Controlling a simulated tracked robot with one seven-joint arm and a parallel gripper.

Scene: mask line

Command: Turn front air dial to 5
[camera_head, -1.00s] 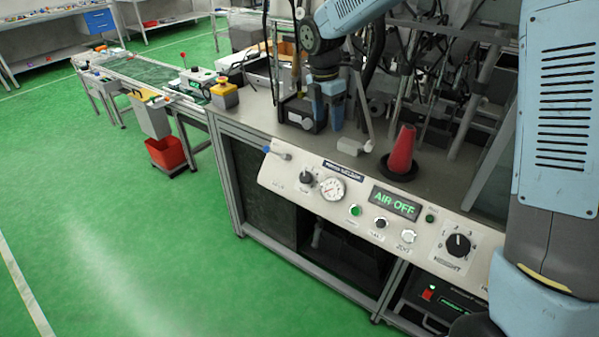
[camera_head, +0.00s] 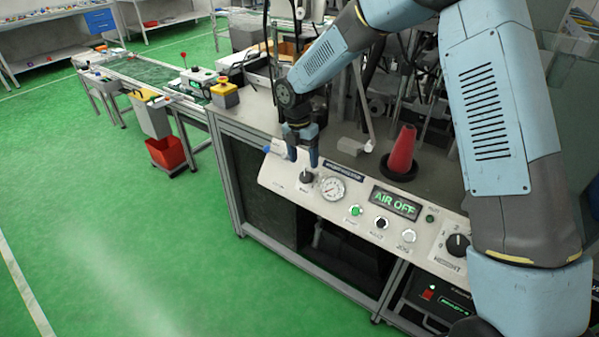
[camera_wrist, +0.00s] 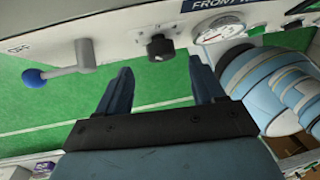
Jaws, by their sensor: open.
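The front air dial is a black knob (camera_head: 306,176) on the left part of the white sloped control panel (camera_head: 285,184), left of a round gauge (camera_head: 332,188). In the wrist view the knob (camera_wrist: 159,47) lies just beyond my fingertips, between their lines. My gripper (camera_head: 302,158) is open and empty, close above the knob in the head view. Its two blue fingers also show in the wrist view (camera_wrist: 160,75). No contact with the knob is visible. The number that the dial points to is too small to read.
A lever with a blue ball (camera_wrist: 35,77) sticks out left of the knob. The gauge (camera_wrist: 222,28) is close on the right. A lit "AIR OFF" display (camera_head: 395,203), buttons and a red cone (camera_head: 402,150) stand further right.

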